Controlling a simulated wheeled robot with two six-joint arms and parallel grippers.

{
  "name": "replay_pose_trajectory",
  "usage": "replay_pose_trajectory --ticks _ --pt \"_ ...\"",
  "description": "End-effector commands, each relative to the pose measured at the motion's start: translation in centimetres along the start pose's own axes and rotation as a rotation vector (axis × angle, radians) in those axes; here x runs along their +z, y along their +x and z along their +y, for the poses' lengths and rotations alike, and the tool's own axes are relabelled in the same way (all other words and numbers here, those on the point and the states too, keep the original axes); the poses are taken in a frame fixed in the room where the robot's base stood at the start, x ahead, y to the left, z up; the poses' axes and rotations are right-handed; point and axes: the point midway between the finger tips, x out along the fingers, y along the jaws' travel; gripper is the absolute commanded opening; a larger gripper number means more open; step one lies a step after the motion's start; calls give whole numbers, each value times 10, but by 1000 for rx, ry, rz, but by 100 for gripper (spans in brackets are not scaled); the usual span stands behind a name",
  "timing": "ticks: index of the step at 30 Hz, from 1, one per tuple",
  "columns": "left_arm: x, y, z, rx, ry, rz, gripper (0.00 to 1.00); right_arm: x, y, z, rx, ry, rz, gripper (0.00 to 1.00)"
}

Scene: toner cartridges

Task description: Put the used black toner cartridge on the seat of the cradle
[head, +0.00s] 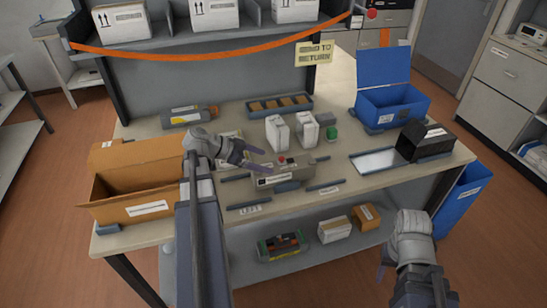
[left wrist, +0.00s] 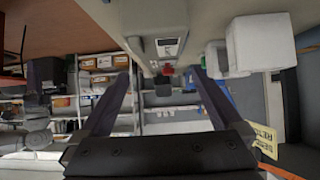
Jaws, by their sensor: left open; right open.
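A dark grey cartridge with a yellow and white label (head: 186,117) lies at the back left of the table; I cannot tell if it is the used black one. A grey block with a red knob and a labelled front (head: 284,177), which looks like the cradle, stands near the front middle; it also shows upside down in the left wrist view (left wrist: 160,28). No cartridge is visible on it. My left gripper (head: 258,160) is open and empty, just left of and above this block. My right gripper (head: 383,262) is open and empty, low in front of the table.
A cardboard box (head: 143,152) stands left, a blue open bin (head: 392,104) back right. White boxes (head: 278,132) stand behind the block. A black open-fronted box (head: 425,141) and a pale plate (head: 375,161) are right. A dark, coloured-end item (head: 282,246) lies on the lower shelf.

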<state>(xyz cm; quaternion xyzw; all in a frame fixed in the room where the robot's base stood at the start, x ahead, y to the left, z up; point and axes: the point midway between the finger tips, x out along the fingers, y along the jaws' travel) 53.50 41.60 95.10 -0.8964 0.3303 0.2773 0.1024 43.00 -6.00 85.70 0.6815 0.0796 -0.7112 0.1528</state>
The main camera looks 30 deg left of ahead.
Motion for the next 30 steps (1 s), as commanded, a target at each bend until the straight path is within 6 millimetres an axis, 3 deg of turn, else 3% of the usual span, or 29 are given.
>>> replay_pose_trajectory --ticks 3,7,30 --pt "-2 -16 0 -1 -1 0 100 1 -11 1 0 0 0 50" --pt "-1 -23 0 0 0 0 100 1 -14 1 0 0 0 50" --pt "0 -24 0 1 0 0 100 1 -13 1 0 0 0 50"
